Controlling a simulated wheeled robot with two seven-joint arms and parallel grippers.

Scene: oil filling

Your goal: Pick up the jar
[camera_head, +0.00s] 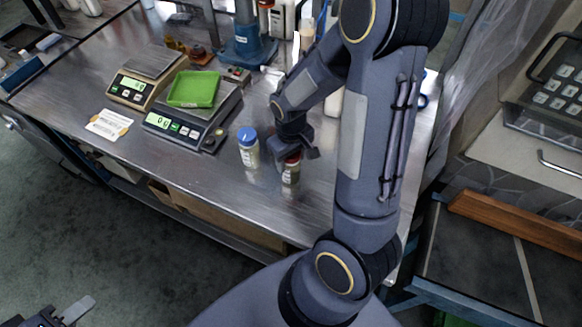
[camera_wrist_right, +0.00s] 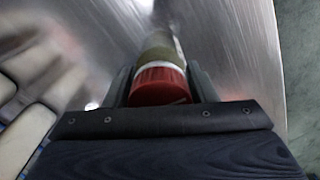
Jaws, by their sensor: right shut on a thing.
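A small jar (camera_head: 290,174) with a red lid and a pale label stands on the metal table. My right gripper (camera_head: 295,155) is over it from above, its fingers shut on the jar near the lid. The right wrist view shows the red lid (camera_wrist_right: 158,84) between the two fingers, with the greenish body (camera_wrist_right: 160,48) beyond it. Part of the lid is hidden by the gripper in the head view. A second jar (camera_head: 248,147) with a blue lid stands just to the left. My left gripper (camera_head: 75,312) is low at the bottom left, away from the table, mostly out of frame.
Two scales stand on the table (camera_head: 220,170) to the left; the nearer scale (camera_head: 178,131) carries a green tray (camera_head: 194,89). A white card (camera_head: 109,124) lies near the left front edge. Bottles and a blue stand (camera_head: 247,50) are at the back. The front table edge is clear.

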